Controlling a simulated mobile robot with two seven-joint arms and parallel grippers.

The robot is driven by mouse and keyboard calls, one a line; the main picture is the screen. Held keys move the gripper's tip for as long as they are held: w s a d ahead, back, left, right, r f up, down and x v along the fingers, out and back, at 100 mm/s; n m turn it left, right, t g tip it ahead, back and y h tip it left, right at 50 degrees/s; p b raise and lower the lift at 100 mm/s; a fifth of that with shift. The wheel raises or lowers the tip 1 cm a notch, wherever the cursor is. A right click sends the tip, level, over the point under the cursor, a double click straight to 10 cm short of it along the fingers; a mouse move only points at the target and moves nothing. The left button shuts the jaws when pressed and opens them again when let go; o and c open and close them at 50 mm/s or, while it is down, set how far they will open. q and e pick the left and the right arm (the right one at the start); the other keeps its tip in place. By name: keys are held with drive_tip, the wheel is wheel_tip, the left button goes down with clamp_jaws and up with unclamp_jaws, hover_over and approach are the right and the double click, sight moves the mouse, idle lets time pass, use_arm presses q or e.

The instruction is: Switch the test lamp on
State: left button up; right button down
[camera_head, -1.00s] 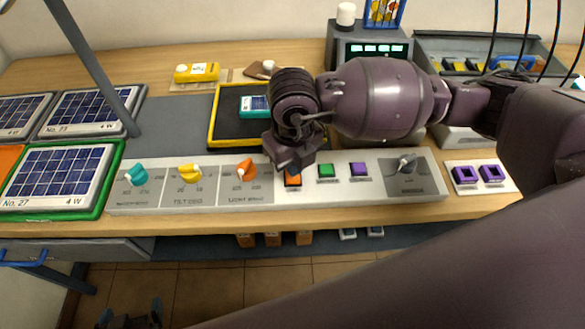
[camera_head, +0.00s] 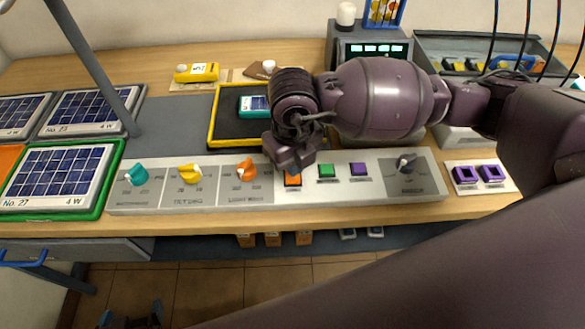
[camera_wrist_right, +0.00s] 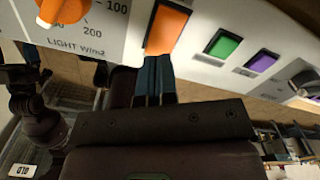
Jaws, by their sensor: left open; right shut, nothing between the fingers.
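A pale control panel (camera_head: 222,200) lies along the front of the bench. Its orange button (camera_head: 292,180) sits left of a green button and a purple button, and shows large in the right wrist view (camera_wrist_right: 168,28). The label below it is too small to read. My right gripper (camera_head: 293,165) is shut and empty, its fingertips at the orange button's edge. In the right wrist view the blue-grey fingertips (camera_wrist_right: 154,75) overlap the button's lower end; I cannot tell whether they touch it. My left gripper (camera_head: 131,316) is open, low at the bottom left, away from the bench.
The green button (camera_head: 327,171) and purple button (camera_head: 359,169) are close by on the right. An orange LIGHT knob (camera_head: 246,170) is on the left. A black tray with yellow rim (camera_head: 213,125) lies behind. A grey instrument with a white dome (camera_head: 346,14) stands at the back.

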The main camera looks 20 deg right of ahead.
drive_tip(key=shift+f, duration=0.2)
idle(0.3)
drive_tip(key=shift+f+b, duration=0.35)
drive_tip(key=shift+f, duration=0.1)
idle(0.3)
